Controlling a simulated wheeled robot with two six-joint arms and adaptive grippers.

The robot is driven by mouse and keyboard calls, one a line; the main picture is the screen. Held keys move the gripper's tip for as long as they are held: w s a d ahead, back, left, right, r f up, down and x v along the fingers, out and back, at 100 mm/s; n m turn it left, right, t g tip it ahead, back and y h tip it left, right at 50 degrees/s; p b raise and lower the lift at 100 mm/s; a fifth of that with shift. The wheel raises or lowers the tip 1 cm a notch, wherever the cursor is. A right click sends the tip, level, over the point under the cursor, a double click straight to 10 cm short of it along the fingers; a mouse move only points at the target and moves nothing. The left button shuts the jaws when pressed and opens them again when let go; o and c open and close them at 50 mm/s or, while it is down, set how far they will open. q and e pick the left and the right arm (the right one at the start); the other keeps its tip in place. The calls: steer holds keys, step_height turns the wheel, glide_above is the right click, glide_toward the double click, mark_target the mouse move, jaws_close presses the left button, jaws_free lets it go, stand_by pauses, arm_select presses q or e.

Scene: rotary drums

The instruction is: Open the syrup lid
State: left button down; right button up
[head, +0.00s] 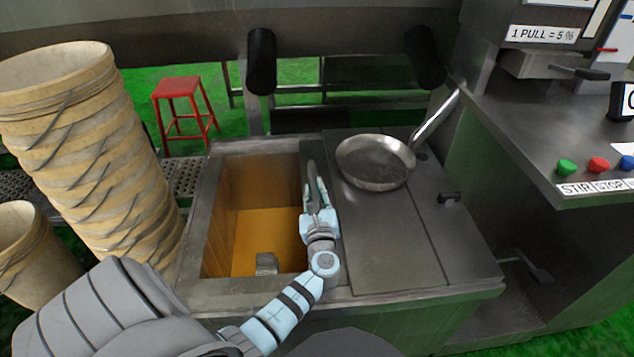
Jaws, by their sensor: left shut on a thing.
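The syrup lid (390,245) is a flat steel panel over the right part of a steel vat. Left of it the vat is uncovered, showing amber syrup (262,242) below its rim. My left gripper (315,185) is at the lid's left edge, beside the opening. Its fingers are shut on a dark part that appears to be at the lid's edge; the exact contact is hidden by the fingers. My right gripper is not in view.
A steel frying pan (374,163) sits on the panel, its handle pointing up right. A black knob (449,197) is on the right. Stacked buckets (95,150) stand left, a red stool (182,95) behind. A control counter (555,130) rises at right.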

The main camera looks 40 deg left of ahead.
arm_select(q)
steer(key=shift+w+d, duration=0.3)
steer(key=shift+d, duration=0.05)
steer(key=c, duration=1.5)
jaws_free()
step_height(320, 180, up, 10)
steer(key=shift+f, duration=0.1)
